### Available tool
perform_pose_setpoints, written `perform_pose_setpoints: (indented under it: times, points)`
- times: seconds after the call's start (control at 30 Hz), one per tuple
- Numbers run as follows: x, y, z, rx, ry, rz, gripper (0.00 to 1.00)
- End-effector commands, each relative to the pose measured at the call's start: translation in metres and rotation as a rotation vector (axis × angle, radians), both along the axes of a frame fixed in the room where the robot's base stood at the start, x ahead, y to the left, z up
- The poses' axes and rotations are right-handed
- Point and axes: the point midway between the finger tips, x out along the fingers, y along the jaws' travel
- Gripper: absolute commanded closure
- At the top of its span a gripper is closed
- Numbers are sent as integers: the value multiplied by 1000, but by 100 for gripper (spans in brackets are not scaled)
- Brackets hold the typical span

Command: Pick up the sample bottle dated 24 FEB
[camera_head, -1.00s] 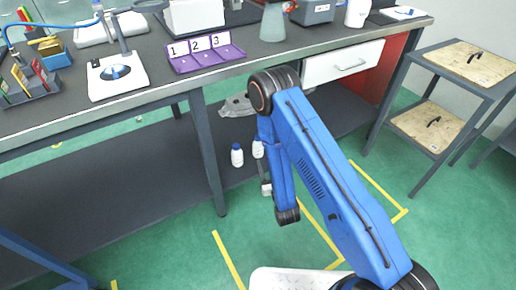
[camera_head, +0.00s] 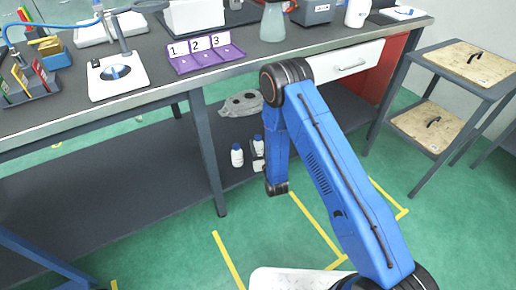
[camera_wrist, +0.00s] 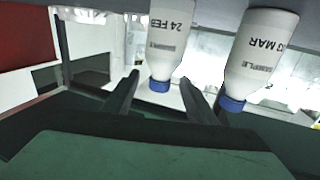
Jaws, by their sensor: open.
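Two white sample bottles with blue caps stand on the lower shelf under the bench. In the wrist view, which is upside down, the bottle marked 24 FEB (camera_wrist: 167,42) is in the middle and the bottle marked MAR (camera_wrist: 262,48) is to its right. In the head view, the 24 FEB bottle (camera_head: 258,146) seems to be the right one and the MAR bottle (camera_head: 237,156) the left one. My gripper (camera_wrist: 159,80) is open and empty, its fingers pointing at the 24 FEB bottle, whose cap shows between the fingertips. The arm partly covers the gripper in the head view.
A grey casting (camera_head: 241,103) lies on the lower shelf (camera_head: 110,183) behind the bottles. A bench leg (camera_head: 207,155) stands left of them. The bench top (camera_head: 140,95) overhangs the shelf and holds a purple numbered tray (camera_head: 206,60). The shelf left of the leg is bare.

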Motion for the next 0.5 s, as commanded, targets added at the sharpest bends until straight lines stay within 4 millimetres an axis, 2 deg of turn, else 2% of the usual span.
perform_pose_setpoints:
  times: [0.1,0.23,0.5]
  points:
    - [17,7,1,2,-2,-1,48]
    - [28,11,1,1,-1,-1,48]
    - [32,12,0,0,1,-1,48]
